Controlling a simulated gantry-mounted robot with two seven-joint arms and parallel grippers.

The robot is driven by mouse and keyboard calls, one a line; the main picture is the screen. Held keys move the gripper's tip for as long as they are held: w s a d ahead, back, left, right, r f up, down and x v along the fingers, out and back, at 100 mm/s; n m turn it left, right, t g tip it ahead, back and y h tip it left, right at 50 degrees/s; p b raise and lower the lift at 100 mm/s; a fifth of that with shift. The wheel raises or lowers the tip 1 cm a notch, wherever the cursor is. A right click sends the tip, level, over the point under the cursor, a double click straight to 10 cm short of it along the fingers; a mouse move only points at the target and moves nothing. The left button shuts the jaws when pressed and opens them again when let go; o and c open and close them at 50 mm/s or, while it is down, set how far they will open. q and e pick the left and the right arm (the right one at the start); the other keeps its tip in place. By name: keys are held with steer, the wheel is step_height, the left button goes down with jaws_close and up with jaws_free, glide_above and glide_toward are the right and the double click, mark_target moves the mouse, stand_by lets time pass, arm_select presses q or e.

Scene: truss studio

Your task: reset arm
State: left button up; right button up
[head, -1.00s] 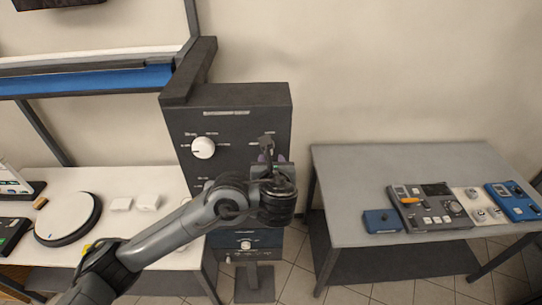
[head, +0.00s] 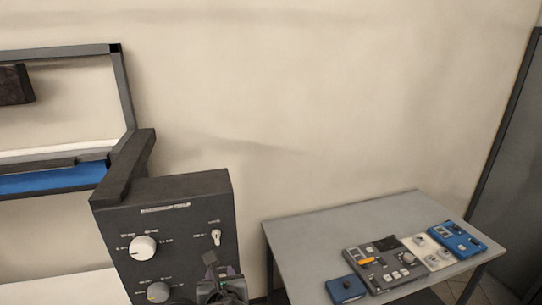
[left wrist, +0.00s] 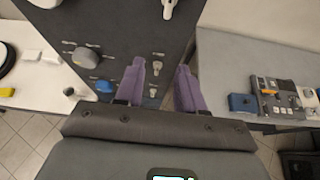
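My left gripper (head: 222,270) shows at the bottom of the head view, in front of the dark control panel (head: 185,190). In the left wrist view its two purple fingers (left wrist: 160,72) are apart, with nothing seen held between them. A small light switch (left wrist: 157,66) on the panel shows between the fingertips; I cannot tell whether they touch it. Most of my left arm is below the head picture. My right gripper is in neither view.
The panel carries a white knob (head: 143,247), a toggle switch (head: 216,237) and a lower grey knob (head: 158,292). A grey table (head: 310,235) at right holds a blue box (head: 346,289) and several devices. A white table (head: 70,290) stands at left.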

arm_select(q)
steer(key=s+d+f+g+h+p, duration=0.1)
steer(key=s+f+g, duration=0.1)
steer(key=s+f, duration=0.5)
steer(key=s+d+f+g+h, duration=0.15)
steer(key=s+f, duration=0.25)
steer(key=f, duration=0.7)
steer(key=s+f+n+g+h+p, duration=0.1)
steer(key=s+f+n+g, duration=0.55)
steer(key=s, duration=0.75)
steer(key=s+a+f+n+h, duration=0.1)
steer(key=s+a+n, duration=0.2)
steer(key=s+n, duration=0.25)
steer(key=s+a+f+n, duration=0.1)
steer(key=s+a+n, duration=0.25)
steer(key=n, duration=0.25)
steer(key=w+a+r+n+t, duration=0.1)
steer(key=a+r+n, duration=0.2)
steer(key=n, duration=0.9)
steer(key=shift+w+a+r+n+t+p, duration=0.15)
steer(key=shift+a+r+n+t+p, duration=0.2)
steer(key=shift+r, duration=0.7)
